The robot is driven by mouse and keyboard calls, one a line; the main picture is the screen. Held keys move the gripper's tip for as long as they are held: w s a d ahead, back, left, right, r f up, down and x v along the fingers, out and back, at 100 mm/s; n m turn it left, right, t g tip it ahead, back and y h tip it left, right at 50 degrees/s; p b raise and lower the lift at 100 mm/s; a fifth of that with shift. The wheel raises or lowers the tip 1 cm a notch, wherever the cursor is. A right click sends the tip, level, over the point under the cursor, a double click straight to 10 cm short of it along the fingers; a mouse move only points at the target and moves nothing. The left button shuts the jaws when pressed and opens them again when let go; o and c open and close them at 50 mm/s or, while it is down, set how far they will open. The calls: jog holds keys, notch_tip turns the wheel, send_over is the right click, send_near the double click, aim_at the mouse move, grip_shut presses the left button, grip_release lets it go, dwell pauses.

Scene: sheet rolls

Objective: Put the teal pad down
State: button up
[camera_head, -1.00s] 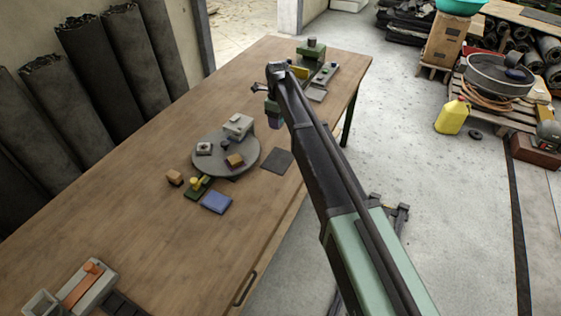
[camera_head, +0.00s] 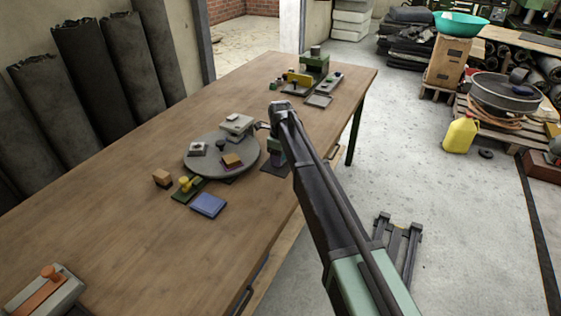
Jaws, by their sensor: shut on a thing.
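My gripper (camera_head: 277,157) is at the right edge of the table, pointing down just over a dark square mat (camera_head: 271,170). Its jaws are small here and partly behind my arm. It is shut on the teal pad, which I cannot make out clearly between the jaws. I cannot tell whether the pad touches the mat.
A grey round turntable (camera_head: 207,171) with small blocks stands close left of my gripper. A blue pad (camera_head: 208,205), a green piece with a yellow knob (camera_head: 186,189) and an orange-brown block (camera_head: 162,178) lie nearer. A green fixture (camera_head: 313,66) stands at the far end.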

jog(key=shift+f, duration=0.2)
jog(key=o, duration=0.9)
jog(key=shift+r, duration=0.1)
notch_tip(320, 180, up, 12)
jog(key=p, duration=1.2)
jog(key=shift+r, duration=0.15)
jog(key=shift+s, duration=0.1)
jog(key=s+d+n, duration=1.1)
jog(key=s, duration=0.6)
jog(key=s+d+n, duration=1.1)
jog(key=s+d, duration=0.1)
jog(key=s, duration=0.4)
jog(key=shift+s+d+n, duration=0.2)
jog(key=shift+s+n, duration=0.1)
jog(key=shift+s, duration=0.05)
